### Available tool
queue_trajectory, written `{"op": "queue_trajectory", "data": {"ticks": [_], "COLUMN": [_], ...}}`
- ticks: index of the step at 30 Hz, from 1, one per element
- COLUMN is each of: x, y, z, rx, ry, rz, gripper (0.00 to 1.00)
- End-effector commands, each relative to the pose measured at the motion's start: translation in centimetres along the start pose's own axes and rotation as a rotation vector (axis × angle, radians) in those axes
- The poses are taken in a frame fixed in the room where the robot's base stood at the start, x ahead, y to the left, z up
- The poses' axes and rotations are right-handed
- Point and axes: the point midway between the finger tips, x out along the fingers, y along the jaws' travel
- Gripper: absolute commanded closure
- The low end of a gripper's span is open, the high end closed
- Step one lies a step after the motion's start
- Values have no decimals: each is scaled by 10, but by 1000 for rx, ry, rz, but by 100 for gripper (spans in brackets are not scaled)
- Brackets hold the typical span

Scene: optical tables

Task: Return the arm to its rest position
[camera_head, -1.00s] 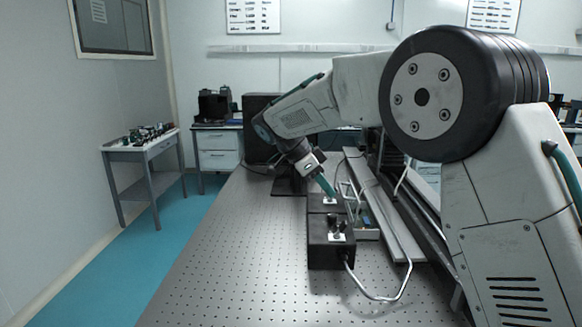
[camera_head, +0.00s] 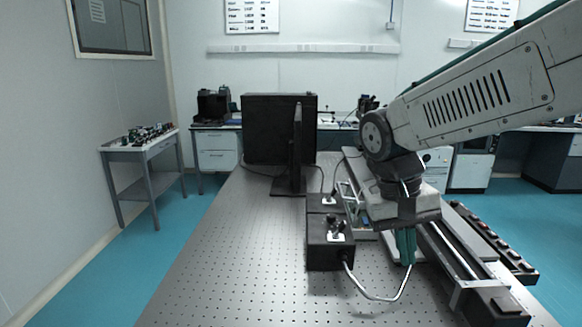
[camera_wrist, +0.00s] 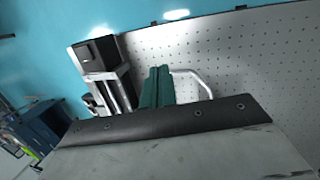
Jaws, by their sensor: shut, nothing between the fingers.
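My gripper (camera_head: 406,247) points down in the head view, above the right part of the optical table (camera_head: 220,270), beside a long rail assembly (camera_head: 470,262). Its green fingers are shut with nothing between them. In the wrist view my gripper (camera_wrist: 157,86) shows its fingers together, in front of the perforated table top (camera_wrist: 240,60). My arm reaches in from the upper right of the head view, with the wrist bent downward. I cannot tell the exact gap between the fingertips and the table.
Black boxes with switches (camera_head: 330,245) stand left of my gripper, with a bent metal tube (camera_head: 378,298) curving near the fingers. A black monitor (camera_head: 270,130) stands at the table's far end. The table's left front is clear. A side table (camera_head: 140,148) stands at the left wall.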

Motion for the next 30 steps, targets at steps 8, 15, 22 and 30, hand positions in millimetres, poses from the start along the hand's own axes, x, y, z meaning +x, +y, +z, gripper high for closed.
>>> {"op": "queue_trajectory", "data": {"ticks": [8, 15, 22, 30], "x": [30, 48, 40, 40], "y": [39, 55, 66, 67], "z": [107, 159, 167, 167], "rx": [-150, -62, -10, -8], "ry": [98, 195, 257, 253], "rz": [-154, -209, -211, -210], "gripper": [100, 100, 100, 100]}}
